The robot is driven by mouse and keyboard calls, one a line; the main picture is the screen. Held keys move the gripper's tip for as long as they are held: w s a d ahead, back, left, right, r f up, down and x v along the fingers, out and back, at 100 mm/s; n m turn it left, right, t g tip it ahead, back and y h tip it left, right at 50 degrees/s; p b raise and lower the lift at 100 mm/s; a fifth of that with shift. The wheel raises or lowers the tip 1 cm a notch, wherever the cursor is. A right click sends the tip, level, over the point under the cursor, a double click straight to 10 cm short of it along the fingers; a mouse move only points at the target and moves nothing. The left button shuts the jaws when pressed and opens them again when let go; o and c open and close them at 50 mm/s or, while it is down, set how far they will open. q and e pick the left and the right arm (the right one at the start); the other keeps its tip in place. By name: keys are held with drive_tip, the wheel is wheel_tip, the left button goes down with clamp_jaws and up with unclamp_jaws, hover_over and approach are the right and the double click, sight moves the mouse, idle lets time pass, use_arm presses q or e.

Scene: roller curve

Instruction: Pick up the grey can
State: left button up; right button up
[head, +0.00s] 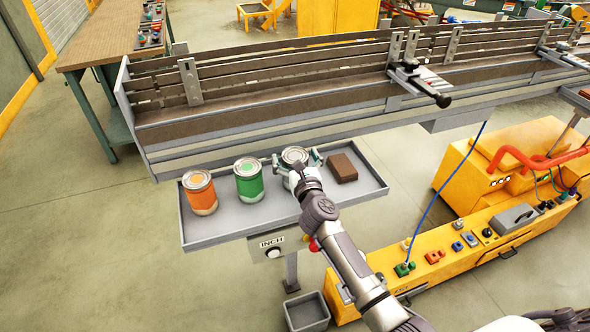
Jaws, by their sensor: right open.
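The grey can (295,155) stands upright on the grey tray (228,225), between the green can (248,180) and a brown block (343,167). My right gripper (297,161) is open, with one finger at the left and one at the right of the grey can. Whether the fingers touch it I cannot tell. The gripper and wrist hide most of the can's front, and its lid shows above them. The orange can (200,192) stands farther left on the tray. My left gripper is not in view.
A long conveyor (260,105) with side rails runs close behind the tray. A yellow control bench (455,262) stands at the right, with a blue cable rising from it. A small grey bin (307,312) sits below the tray. The tray's front left is bare.

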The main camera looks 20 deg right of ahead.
drive_tip(key=shift+s, duration=0.1)
drive_tip(key=c, duration=1.2)
drive_tip(key=shift+c, duration=0.5)
drive_tip(key=shift+r, duration=0.15)
